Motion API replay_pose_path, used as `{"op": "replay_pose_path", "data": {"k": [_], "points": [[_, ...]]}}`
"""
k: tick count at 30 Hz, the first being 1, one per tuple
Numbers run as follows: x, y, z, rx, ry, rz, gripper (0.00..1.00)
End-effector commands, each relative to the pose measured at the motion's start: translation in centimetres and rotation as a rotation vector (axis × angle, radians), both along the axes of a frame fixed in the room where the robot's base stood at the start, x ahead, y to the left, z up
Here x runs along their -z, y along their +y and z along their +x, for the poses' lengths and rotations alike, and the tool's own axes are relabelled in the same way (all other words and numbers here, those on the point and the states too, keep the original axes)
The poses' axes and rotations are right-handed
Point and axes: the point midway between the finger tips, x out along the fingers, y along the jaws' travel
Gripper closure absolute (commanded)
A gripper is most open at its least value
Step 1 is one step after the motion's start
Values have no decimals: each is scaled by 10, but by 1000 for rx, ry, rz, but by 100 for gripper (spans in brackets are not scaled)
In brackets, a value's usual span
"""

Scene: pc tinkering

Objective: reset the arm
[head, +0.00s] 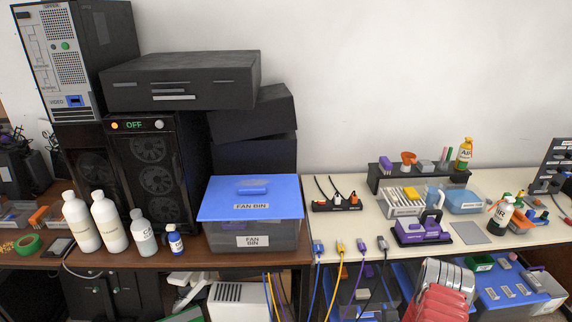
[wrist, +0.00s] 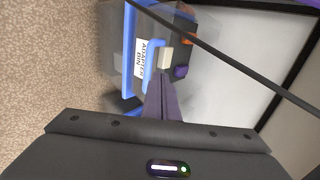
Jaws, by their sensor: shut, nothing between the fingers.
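My gripper (wrist: 161,80) shows in the wrist view, its two dark fingers together with nothing between them. Beyond the fingertips is a clear bin with blue edges and a label reading ADAPTER BIN (wrist: 130,60). A cream block (wrist: 165,58), a purple block (wrist: 180,72) and an orange piece (wrist: 187,38) show in or behind the bin. I cannot tell how far the fingertips are from the bin. In the head view, a red and grey part at the bottom right may be my arm; the fingers are not clearly visible there.
A black cable (wrist: 235,60) crosses the wrist view diagonally near the fingers. In the head view, several cables hang off the pale table's (head: 345,225) front edge. A blue-lidded fan bin (head: 252,198) stands on the brown desk, beside stacked black computer cases (head: 155,165) and several bottles (head: 108,220).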

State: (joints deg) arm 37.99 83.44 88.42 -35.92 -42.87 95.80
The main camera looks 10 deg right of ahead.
Motion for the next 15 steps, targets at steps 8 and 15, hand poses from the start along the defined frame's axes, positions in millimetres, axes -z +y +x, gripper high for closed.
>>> {"op": "replay_pose_path", "data": {"k": [8,15], "points": [[21,-1,-21,-106,128,-127,100],[55,11,-84,-237,377,-207,100]]}}
